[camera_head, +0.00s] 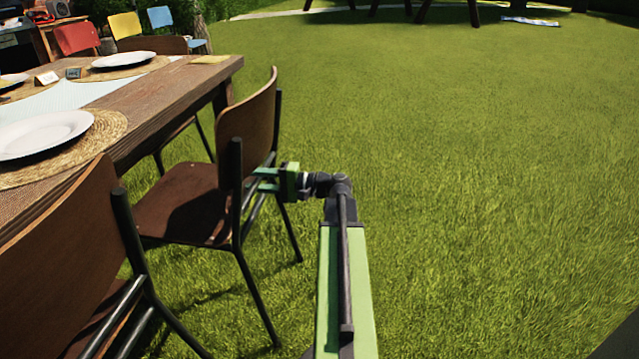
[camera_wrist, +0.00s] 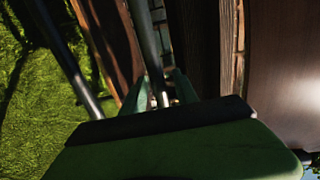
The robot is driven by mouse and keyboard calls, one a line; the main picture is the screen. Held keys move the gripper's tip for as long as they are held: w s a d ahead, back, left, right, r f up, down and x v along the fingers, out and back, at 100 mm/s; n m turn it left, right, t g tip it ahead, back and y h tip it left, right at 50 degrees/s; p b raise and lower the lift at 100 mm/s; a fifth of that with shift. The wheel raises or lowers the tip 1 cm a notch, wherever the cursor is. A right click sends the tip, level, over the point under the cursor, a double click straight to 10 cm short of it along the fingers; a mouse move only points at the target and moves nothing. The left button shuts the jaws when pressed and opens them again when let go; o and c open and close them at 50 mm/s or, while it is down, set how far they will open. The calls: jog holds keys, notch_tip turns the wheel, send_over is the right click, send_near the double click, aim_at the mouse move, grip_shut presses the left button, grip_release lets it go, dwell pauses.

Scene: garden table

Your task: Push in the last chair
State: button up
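The chair (camera_head: 190,203) with a brown wooden seat, curved wooden backrest and dark metal frame stands at the table's right side. It is pulled partly out, its backrest away from the table (camera_head: 165,95). My gripper (camera_head: 262,180) is at the back of this chair, low beside the backrest and its metal frame. In the wrist view, the green fingers (camera_wrist: 160,92) are apart, with a metal tube (camera_wrist: 150,50) of the chair showing between them. I cannot tell whether they touch it. The backrest (camera_wrist: 295,75) fills the right of that view.
Another brown chair (camera_head: 65,265) stands in the near left foreground. Red (camera_head: 77,38), yellow (camera_head: 124,25) and blue (camera_head: 160,17) chairs stand beyond the table. Plates (camera_head: 45,133) on woven mats lie on the table. Open grass (camera_head: 470,170) lies to the right.

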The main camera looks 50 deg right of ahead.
jog(key=shift+o, duration=0.5)
jog(key=shift+s+d, duration=0.1)
jog(key=shift+d, duration=0.1)
jog(key=shift+s+d, duration=0.2)
jog(key=shift+s, duration=0.1)
jog(key=v, duration=1.1)
jog(key=shift+s, duration=0.2)
